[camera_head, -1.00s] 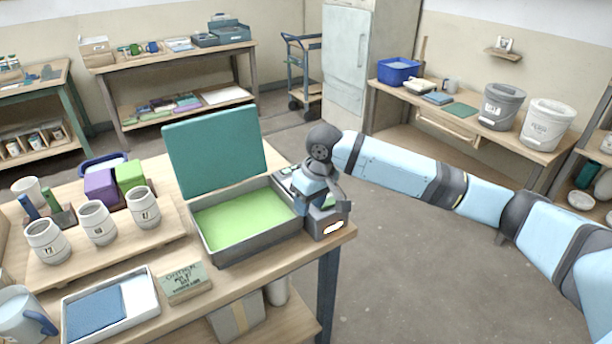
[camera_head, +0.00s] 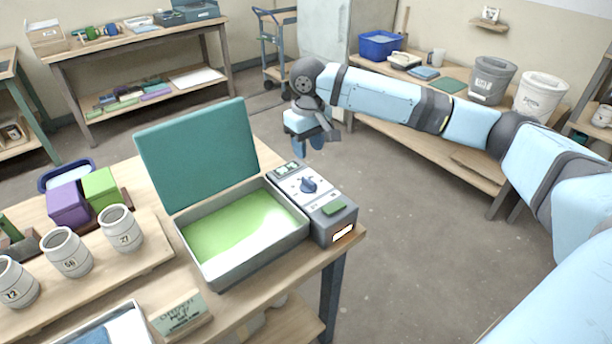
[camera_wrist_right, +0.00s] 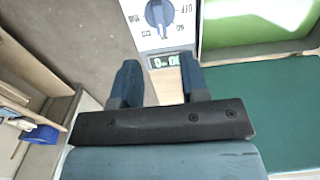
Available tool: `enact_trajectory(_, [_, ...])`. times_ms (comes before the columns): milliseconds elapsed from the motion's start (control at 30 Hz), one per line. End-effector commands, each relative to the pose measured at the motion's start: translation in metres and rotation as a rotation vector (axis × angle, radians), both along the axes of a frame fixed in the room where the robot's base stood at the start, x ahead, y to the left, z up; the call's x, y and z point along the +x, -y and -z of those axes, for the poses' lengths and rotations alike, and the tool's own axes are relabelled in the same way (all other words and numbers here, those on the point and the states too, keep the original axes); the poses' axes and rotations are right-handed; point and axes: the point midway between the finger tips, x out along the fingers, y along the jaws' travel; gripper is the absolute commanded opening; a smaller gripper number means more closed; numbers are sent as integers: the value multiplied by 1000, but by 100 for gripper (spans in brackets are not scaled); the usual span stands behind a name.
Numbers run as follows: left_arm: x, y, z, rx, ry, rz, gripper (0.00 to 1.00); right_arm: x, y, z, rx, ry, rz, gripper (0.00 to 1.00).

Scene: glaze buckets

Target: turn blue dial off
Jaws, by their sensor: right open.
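The blue dial (camera_head: 309,186) sits on the white top face of a grey control box (camera_head: 322,207), at the right side of the tray with the green bottom. In the right wrist view the dial (camera_wrist_right: 158,13) is at the top edge, partly cut off, with an "OFF" mark to its right. I cannot tell surely which mark it points to. A small display (camera_wrist_right: 165,60) shows digits I cannot fully read. My right gripper (camera_head: 318,141) is open and empty, above and behind the box, apart from the dial. Its two fingers (camera_wrist_right: 158,82) show in the wrist view. My left gripper is not in view.
A raised green lid (camera_head: 197,155) stands behind the tray (camera_head: 250,262). Numbered jars (camera_head: 68,252) and a small sign (camera_head: 180,312) are on the table to the left. Open floor (camera_head: 420,240) lies right of the table.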

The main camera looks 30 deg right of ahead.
Motion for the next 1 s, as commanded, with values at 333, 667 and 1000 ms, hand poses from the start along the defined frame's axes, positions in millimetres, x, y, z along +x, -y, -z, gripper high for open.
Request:
enact_trajectory(333, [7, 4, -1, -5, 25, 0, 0, 0, 0, 73, -1, -1, 0, 40])
enact_trajectory(667, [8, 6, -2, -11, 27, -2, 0, 0, 0, 97, -1, 1, 0, 40])
enact_trajectory(1000, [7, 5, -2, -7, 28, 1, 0, 0, 0, 97, -1, 1, -1, 15])
